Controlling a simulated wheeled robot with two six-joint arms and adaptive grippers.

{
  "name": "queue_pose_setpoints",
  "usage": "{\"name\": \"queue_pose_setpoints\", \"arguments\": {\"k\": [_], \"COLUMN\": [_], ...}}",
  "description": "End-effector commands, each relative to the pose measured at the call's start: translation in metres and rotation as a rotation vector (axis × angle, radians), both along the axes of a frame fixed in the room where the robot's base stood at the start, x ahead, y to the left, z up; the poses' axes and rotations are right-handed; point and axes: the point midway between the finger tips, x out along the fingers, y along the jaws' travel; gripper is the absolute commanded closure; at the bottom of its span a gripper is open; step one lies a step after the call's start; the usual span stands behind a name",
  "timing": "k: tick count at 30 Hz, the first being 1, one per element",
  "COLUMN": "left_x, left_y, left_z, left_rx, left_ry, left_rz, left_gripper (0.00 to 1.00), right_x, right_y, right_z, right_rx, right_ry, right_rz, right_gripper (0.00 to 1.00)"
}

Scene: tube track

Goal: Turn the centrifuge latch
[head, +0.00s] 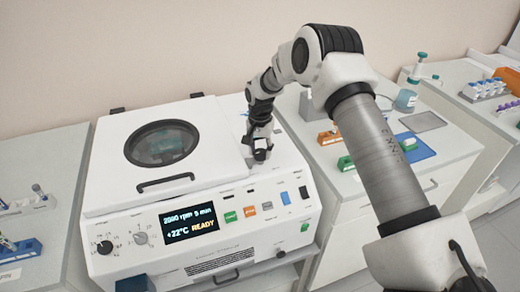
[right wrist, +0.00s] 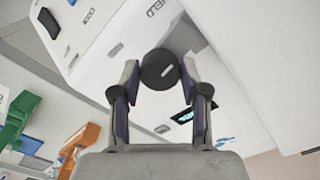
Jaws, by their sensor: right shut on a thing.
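The white centrifuge (head: 250,210) stands in front of me in the head view. Its lid (head: 110,170), with a round dark window (head: 162,143) and a dark handle (head: 165,183), is down. My right gripper (head: 261,155) points down at the right side of the centrifuge top, beside the lid. The gripper hides the latch in the head view. My left gripper is not in view.
The front panel display (head: 190,222) reads READY, with dials (head: 140,238) to its left and coloured buttons to its right. The right bench holds a blue mat (head: 415,148), a green-capped bottle (head: 408,95) and racks. The left bench holds a blue tube rack (head: 20,250).

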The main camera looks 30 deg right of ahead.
Motion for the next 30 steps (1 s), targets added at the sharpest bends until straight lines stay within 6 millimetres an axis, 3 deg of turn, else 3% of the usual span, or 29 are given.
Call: {"name": "queue_pose_setpoints", "arguments": {"k": [30], "left_x": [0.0], "left_y": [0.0], "left_z": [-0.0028], "left_rx": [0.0], "left_ry": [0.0], "left_rz": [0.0], "left_gripper": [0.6], "right_x": [-0.0034], "right_y": [-0.0005], "right_z": [-0.0047], "right_rx": [0.003], "right_ry": [0.009], "right_rz": [0.947], "right_gripper": [0.9]}}
